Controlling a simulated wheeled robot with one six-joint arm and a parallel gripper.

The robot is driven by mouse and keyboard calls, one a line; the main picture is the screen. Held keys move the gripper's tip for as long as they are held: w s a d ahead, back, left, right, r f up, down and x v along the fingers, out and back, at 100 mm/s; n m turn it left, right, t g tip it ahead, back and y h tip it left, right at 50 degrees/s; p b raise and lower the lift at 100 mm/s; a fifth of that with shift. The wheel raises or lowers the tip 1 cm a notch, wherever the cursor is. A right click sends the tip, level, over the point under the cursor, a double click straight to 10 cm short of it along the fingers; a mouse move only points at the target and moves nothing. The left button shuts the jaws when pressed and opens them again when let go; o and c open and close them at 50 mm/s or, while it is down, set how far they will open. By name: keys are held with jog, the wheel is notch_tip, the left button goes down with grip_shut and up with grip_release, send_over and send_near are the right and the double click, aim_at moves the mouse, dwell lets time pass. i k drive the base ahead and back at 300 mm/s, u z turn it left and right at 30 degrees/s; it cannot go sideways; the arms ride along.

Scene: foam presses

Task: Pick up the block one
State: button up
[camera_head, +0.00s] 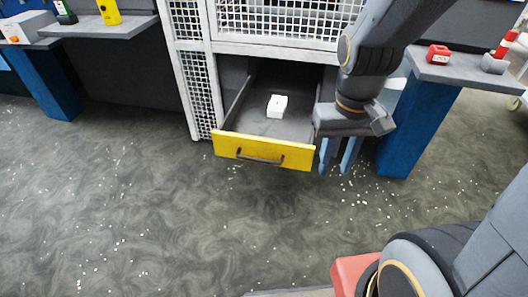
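A small white block (277,106) lies in the open drawer (262,150), which has a yellow front and a dark handle. It rests on the grey drawer floor, right of the middle. My gripper (338,168) points down to the right of the drawer, outside it and apart from the block. Its two blue fingers show a gap between them, with nothing seen in it. I cannot read any mark on the block.
A white mesh cabinet (200,75) stands around the drawer. A grey shelf (455,70) on a blue leg at the right bears a red block (438,54). Another shelf (100,27) at the left bears a yellow item (109,11). White bits litter the open floor.

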aim_at(276, 108)
jog(key=k, duration=0.6)
jog(key=z, duration=0.55)
jog(key=i, duration=2.6)
jog(key=u, duration=0.6)
